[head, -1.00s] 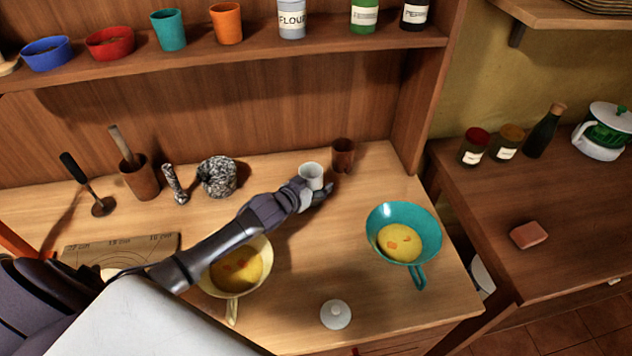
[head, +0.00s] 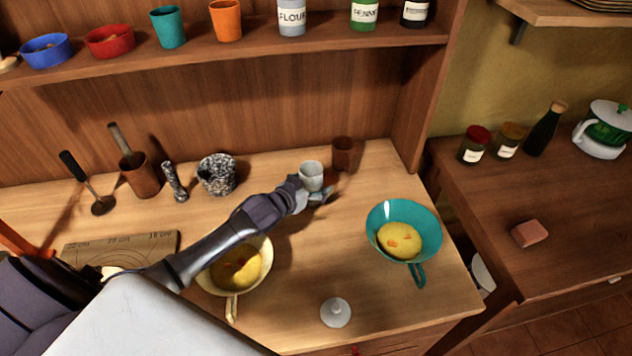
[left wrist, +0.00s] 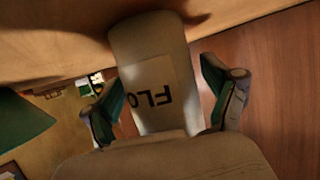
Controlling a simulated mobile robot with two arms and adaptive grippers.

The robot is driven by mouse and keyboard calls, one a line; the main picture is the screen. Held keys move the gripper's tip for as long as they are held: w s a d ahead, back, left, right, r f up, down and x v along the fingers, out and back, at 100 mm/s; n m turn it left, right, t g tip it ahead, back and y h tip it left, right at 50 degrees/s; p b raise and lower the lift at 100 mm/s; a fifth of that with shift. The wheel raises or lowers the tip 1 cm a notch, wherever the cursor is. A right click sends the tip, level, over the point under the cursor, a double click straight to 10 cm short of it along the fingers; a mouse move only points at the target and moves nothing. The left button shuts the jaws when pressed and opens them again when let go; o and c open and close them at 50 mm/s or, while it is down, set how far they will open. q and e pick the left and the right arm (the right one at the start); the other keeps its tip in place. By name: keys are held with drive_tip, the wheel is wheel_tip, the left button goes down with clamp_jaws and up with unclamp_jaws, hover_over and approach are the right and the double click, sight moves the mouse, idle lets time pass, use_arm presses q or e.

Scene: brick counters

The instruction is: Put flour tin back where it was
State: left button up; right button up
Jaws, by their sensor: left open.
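A pale, open-topped tin (head: 311,172) is on the counter, just left of a brown cup. In the left wrist view a pale tin (left wrist: 155,75) shows upside down, with a label reading "FLO"; the rest of the label is hidden. My left gripper (head: 316,194) is open, with one finger on each side of this tin; its fingers show in the left wrist view (left wrist: 168,100). I cannot tell whether they touch it. Another grey tin labelled "FLOUR" (head: 291,20) stands on the upper shelf. My right gripper is not in view.
The brown cup (head: 343,153) stands close to the tin. A teal pan (head: 429,225) and a cream pan (head: 262,250) hold yellow food. A white lid (head: 336,312) lies in front. The stone mortar (head: 217,176) is left. The shelf (head: 330,44) holds several cups and tins.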

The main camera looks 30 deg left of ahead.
use_arm(q)
drive_tip(key=v, duration=0.5)
drive_tip(key=shift+s+r+b, duration=0.1)
drive_tip(key=shift+s+b, duration=0.2)
drive_tip(key=shift+s, duration=0.05)
